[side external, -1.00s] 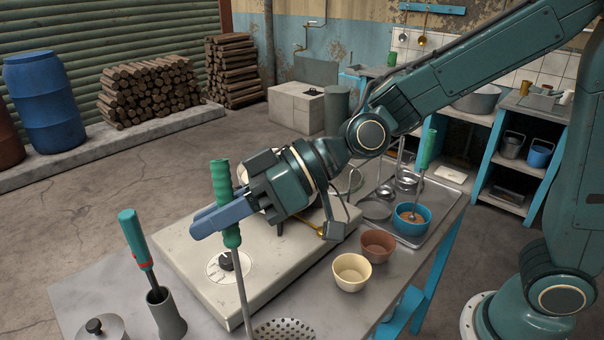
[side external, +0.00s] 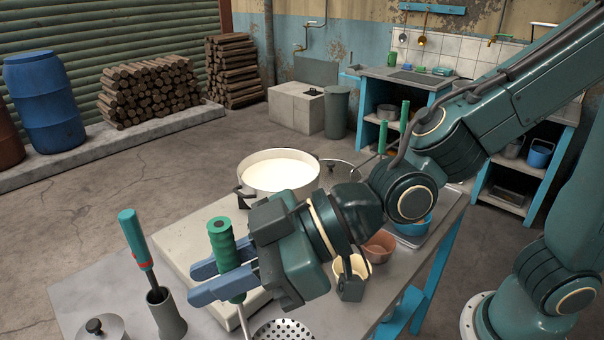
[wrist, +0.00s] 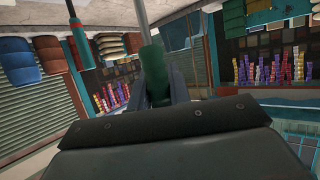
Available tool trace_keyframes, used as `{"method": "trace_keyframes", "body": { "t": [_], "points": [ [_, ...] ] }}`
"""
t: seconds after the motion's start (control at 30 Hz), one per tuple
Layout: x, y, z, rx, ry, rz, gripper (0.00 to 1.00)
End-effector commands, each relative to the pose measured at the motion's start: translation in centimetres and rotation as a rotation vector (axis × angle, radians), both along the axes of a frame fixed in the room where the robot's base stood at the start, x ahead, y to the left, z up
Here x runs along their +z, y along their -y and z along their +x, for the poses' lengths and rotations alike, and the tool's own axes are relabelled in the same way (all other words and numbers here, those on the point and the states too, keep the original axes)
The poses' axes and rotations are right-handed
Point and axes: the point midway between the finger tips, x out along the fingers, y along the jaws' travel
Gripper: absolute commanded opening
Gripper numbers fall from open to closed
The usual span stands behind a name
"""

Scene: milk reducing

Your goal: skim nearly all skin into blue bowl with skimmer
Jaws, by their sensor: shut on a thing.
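My gripper (side external: 218,280) is shut on the green handle (side external: 222,245) of the skimmer, which stands nearly upright at the table's front. A perforated metal disc (side external: 284,331) shows by its rod at the lower edge; their join is out of frame. The wrist view also shows the green handle (wrist: 155,75) between the fingers. The pot (side external: 262,182) on the pale stove, behind my gripper, holds a smooth cream-white surface (side external: 280,172); I cannot tell skin from milk. The blue bowl (side external: 415,227) stands at the right, partly hidden by my arm.
A cream bowl (side external: 352,267), partly hidden by my wrist, and a brown bowl (side external: 380,247) stand right of the stove (side external: 180,240).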

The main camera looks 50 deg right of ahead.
Motion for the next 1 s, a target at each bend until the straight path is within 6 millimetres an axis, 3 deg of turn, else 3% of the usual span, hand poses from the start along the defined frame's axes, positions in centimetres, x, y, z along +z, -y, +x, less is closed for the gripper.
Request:
{"method": "trace_keyframes", "body": {
  "t": [0.43, 1.0],
  "points": [
    [2.8, -0.2, -0.4, 0.0, 0.021, -0.01, 0.0],
    [3.0, 0.1, 0.1, -0.014, 0.02, -0.01, 0.0]
  ]
}}
